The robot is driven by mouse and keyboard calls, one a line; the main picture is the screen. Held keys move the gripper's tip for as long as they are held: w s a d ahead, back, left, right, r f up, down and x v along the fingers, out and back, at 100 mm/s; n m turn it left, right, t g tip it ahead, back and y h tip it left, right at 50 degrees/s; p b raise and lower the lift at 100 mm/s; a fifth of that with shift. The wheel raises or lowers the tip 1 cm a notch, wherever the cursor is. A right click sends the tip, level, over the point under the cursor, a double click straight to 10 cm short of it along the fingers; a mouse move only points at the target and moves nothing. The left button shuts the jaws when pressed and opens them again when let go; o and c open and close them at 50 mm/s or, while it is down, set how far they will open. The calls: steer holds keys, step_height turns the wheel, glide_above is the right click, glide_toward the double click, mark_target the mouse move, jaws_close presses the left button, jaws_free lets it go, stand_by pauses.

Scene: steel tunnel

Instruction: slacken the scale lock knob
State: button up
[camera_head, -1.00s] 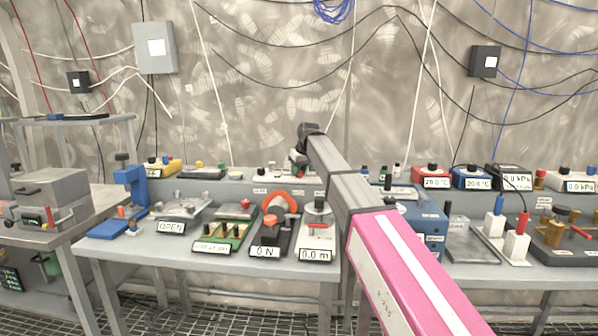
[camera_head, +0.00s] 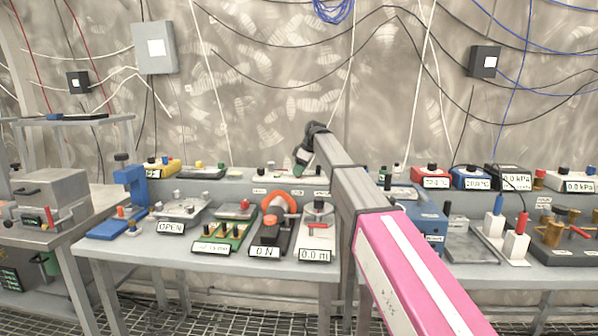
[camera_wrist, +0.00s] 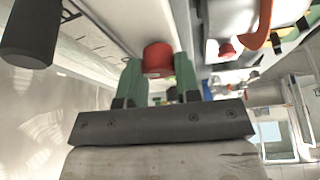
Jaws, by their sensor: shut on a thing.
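In the wrist view, my gripper (camera_wrist: 158,72) has its green fingers on either side of a round red knob (camera_wrist: 158,57) and is shut on it. The knob's face points toward the wrist camera, beside a white panel. I take this to be the scale lock knob, though no label on it is readable. The held knob cannot be made out there.
A dark cylinder (camera_wrist: 28,32) stands to the left in the wrist view. An orange ring handle (camera_head: 280,201) rises above the unit marked ON. A white unit with a display (camera_head: 316,255) stands right of it. Several devices crowd the bench.

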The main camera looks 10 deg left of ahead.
steer(key=shift+n, duration=0.3)
steer(key=o, duration=0.9)
steer(key=v, duration=1)
steer(key=shift+w+d+r, duration=0.1)
steer(key=shift+r, duration=0.3)
